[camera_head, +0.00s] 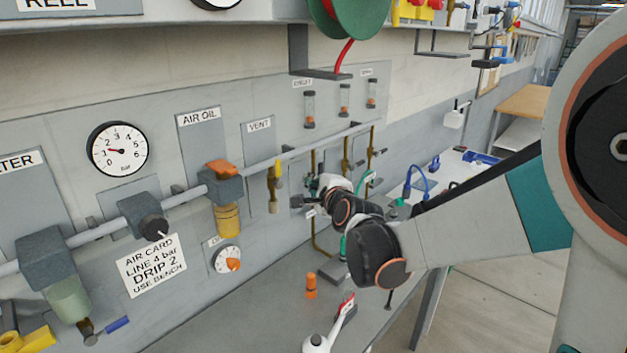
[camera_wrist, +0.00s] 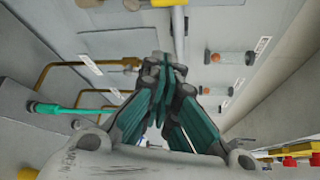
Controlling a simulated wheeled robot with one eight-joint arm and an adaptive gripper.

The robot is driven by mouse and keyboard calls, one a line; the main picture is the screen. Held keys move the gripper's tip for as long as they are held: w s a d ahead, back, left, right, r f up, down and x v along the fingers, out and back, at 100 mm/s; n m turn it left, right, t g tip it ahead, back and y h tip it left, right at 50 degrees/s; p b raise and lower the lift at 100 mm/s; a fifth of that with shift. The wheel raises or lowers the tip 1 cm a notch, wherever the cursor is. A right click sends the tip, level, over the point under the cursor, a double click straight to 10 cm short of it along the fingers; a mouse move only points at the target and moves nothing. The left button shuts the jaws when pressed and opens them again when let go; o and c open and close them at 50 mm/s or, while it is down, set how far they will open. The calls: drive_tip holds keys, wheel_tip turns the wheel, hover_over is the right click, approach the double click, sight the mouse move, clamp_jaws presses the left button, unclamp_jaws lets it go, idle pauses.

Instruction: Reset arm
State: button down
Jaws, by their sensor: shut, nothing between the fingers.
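My gripper (camera_wrist: 165,75) is shut in the wrist view, its teal-lined fingers together with nothing between them. In the head view my arm reaches in from the right, and its wrist (camera_head: 340,205) is near the wall panel (camera_head: 260,220), around the brass pipes. The gripper's fingertips are mostly hidden behind the wrist there. In the wrist view a green tube (camera_wrist: 65,110) and brass pipe (camera_wrist: 60,66) lie left of the fingers, and flow tubes (camera_wrist: 228,58) lie to the right. I cannot tell whether the fingers touch anything.
A gauge (camera_head: 118,149), a regulator (camera_head: 222,185) and a long pipe (camera_head: 180,200) stick out from the panel. Open floor (camera_head: 490,300) lies right.

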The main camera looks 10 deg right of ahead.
drive_tip(key=s+d+f+n+g+b, duration=0.1)
drive_tip(key=s+f+n+g+b, duration=0.2)
drive_tip(key=s, duration=0.9)
drive_tip(key=s+d+f+n+g+h+b, duration=0.1)
drive_tip(key=s+d+f+n+g+b, duration=0.1)
drive_tip(key=s+f+n, duration=0.7)
drive_tip(key=s+d+f+n+g+h+b, duration=0.1)
drive_tip(key=s+f+n+g+b, duration=0.2)
drive_tip(key=s, duration=1.2)
wheel_tip(320, 180, down, 4)
drive_tip(key=n+b, duration=0.3)
drive_tip(key=n, duration=0.2)
drive_tip(key=shift+d+r+g, duration=0.15)
drive_tip(key=shift+g, duration=0.25)
